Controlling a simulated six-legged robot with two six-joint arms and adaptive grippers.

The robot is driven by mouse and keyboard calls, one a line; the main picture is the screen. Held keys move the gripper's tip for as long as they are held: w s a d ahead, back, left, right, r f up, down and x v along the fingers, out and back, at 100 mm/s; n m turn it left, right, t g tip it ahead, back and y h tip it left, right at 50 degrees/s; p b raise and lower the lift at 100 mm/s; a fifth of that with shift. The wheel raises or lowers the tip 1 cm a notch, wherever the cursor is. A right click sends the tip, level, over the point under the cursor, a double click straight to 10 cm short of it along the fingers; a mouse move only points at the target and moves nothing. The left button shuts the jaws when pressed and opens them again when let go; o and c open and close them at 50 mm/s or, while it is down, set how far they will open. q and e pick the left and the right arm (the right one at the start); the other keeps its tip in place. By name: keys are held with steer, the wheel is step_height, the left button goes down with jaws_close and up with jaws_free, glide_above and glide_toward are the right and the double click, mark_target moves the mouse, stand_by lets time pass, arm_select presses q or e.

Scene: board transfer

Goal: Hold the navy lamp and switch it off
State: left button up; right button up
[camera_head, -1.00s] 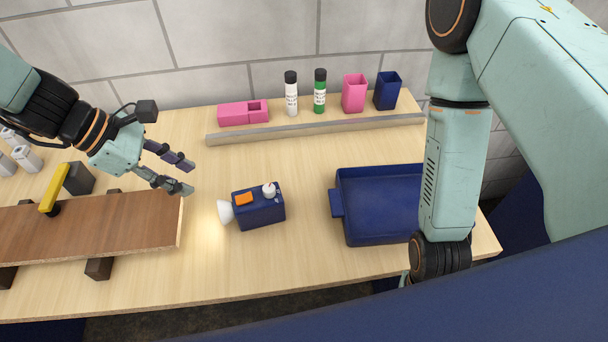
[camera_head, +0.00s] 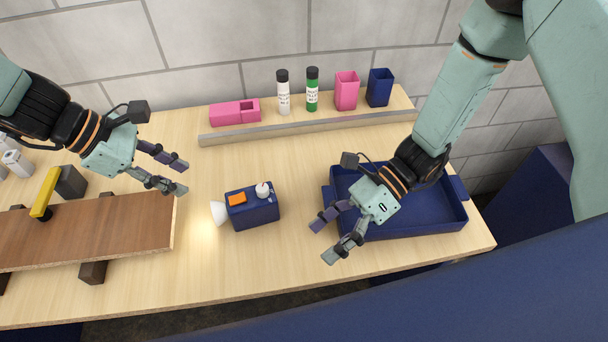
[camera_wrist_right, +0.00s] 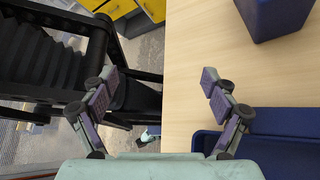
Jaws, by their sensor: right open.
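The navy lamp (camera_head: 254,214) lies on the table between my two grippers. It is a box with an orange patch (camera_head: 237,198) and a white knob (camera_head: 263,190) on top, and a white head (camera_head: 218,212) at its left end that lights the tabletop. My left gripper (camera_head: 179,177) is open and empty, up and left of the lamp. My right gripper (camera_head: 322,240) is open and empty, right of the lamp and in front of the navy tray. In the right wrist view the right gripper's fingers (camera_wrist_right: 161,90) are wide apart, and a navy block-like corner (camera_wrist_right: 275,15) shows at top right.
A navy tray (camera_head: 452,217) stands at the right. A brown board (camera_head: 100,228) on dark blocks lies at the left with a yellow-handled clamp (camera_head: 45,190). Bottles and pink and navy cups stand behind a grey rail (camera_head: 310,127). The table around the lamp is clear.

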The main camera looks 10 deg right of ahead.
mark_target(268, 186)
steer(key=w+a+r+n+t+y, duration=0.1)
steer(key=w+a+r+t, duration=0.15)
steer(key=w+t, duration=0.65)
steer(key=w+a+g, duration=0.1)
steer(key=w+a+f, duration=0.1)
steer(key=a, duration=0.1)
steer(key=w+a+f+g, duration=0.1)
steer(key=w+a, duration=0.1)
steer(key=shift+f+g, duration=0.1)
steer(key=shift+g, duration=0.2)
steer(key=shift+w+a+f, duration=0.15)
steer(key=shift+a, duration=0.15)
steer(key=shift+a+f, duration=0.1)
steer(key=shift+a, duration=0.05)
steer(key=shift+a, duration=0.15)
